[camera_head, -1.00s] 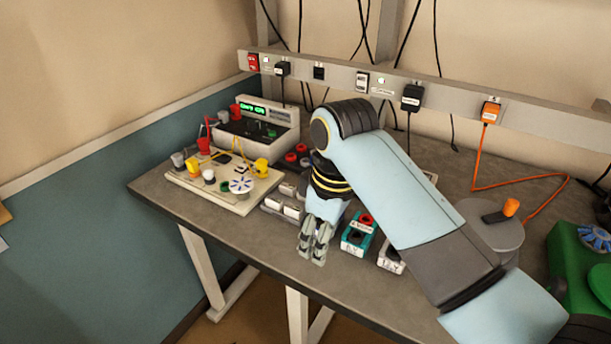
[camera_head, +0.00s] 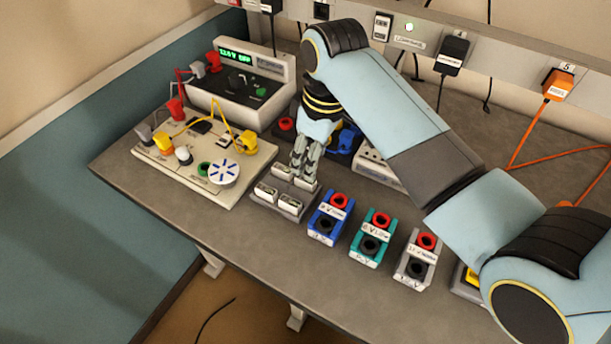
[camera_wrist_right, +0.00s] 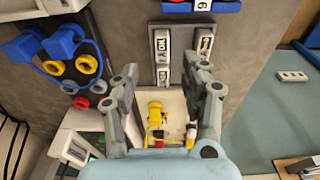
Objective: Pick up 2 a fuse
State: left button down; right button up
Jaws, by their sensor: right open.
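A grey fuse tray (camera_head: 265,195) with several small white, labelled fuses lies on the workbench. One fuse (camera_head: 290,206) lies at its front right and another (camera_head: 265,191) at its left. In the right wrist view, fuses stand out at the left (camera_wrist_right: 161,45) and the right (camera_wrist_right: 204,42) of the tray. The labels are too small to read surely, so I cannot tell which is the 2 A one. My right gripper (camera_head: 303,170) points down at the tray's back edge, open and empty, its fingers hiding part of the back fuses. It also shows in the right wrist view (camera_wrist_right: 167,72).
A blue block (camera_head: 329,225), a teal block (camera_head: 371,245) and a grey block (camera_head: 415,265) stand right of the tray. A cream board (camera_head: 240,180) with plugs and wires sits left, before a meter (camera_head: 225,100). Bare bench (camera_head: 200,226) lies in front.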

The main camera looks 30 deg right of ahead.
aim_at(306, 183)
jog(key=shift+w+f, duration=0.15)
jog(key=shift+f, duration=0.4)
jog(key=shift+w+f, duration=0.1)
jog(key=shift+f, duration=0.2)
jog(key=f, duration=0.2)
jog(key=a+f+p, duration=0.1)
jog(key=f, duration=0.1)
jog(key=shift+w+f, duration=0.15)
jog(key=shift+w, duration=0.05)
jog(key=shift+f, duration=0.3)
jog(key=shift+d+f, duration=0.1)
jog(key=shift+c, duration=1.4)
pick_arm(q)
jog(key=shift+w+d+r, duration=0.15)
jog(key=shift+w+r, duration=0.2)
jog(key=shift+r, duration=0.3)
pick_arm(e)
grip_shut()
